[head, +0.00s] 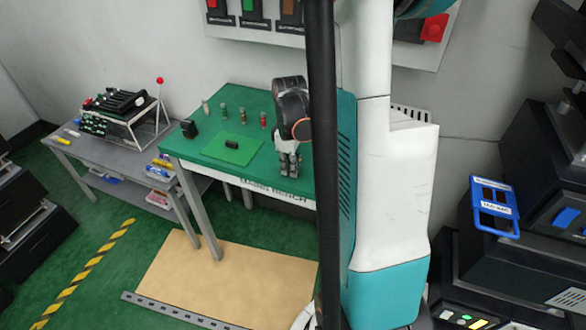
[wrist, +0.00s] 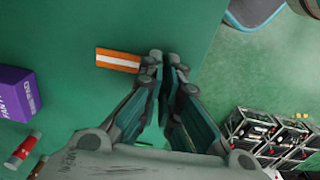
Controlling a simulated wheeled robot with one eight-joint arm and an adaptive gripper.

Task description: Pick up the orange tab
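The orange tab (wrist: 118,60) is a small flat orange strip with a white stripe along it. In the wrist view it lies on the green bench top, just left of my fingertips, outside them. I cannot make it out in the head view. My gripper (wrist: 163,60) points down, its fingertips drawn together with nothing visible between them. In the head view my gripper (head: 289,170) is over the right front part of the green bench (head: 190,150).
A purple box (wrist: 18,94) and a red cylinder (wrist: 24,150) are left in the wrist view. Black crates (wrist: 265,135) are right, past the bench edge. In the head view, several small vials and a light green mat (head: 215,152) with a black piece are on the bench.

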